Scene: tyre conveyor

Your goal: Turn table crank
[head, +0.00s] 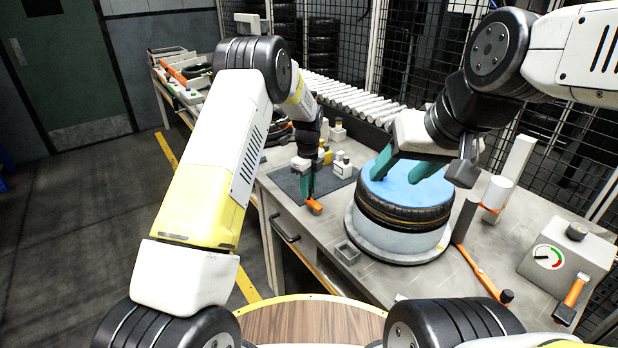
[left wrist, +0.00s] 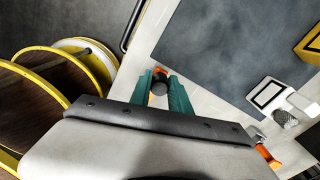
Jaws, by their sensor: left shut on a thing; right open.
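My left gripper (head: 308,192) is at the front edge of the grey workbench (head: 298,212), fingers pointing down. In the left wrist view its teal fingers (left wrist: 160,90) are shut on a dark round crank knob (left wrist: 159,87). An orange part of the crank (head: 314,207) shows just below the fingers in the head view; the rest is hidden. A black tyre (head: 405,212) with a blue top (head: 404,188) lies on a round turntable (head: 395,248). My right gripper (head: 404,170) is open, its teal fingers over the blue top; contact is unclear.
A roller conveyor (head: 345,97) and mesh fence are behind.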

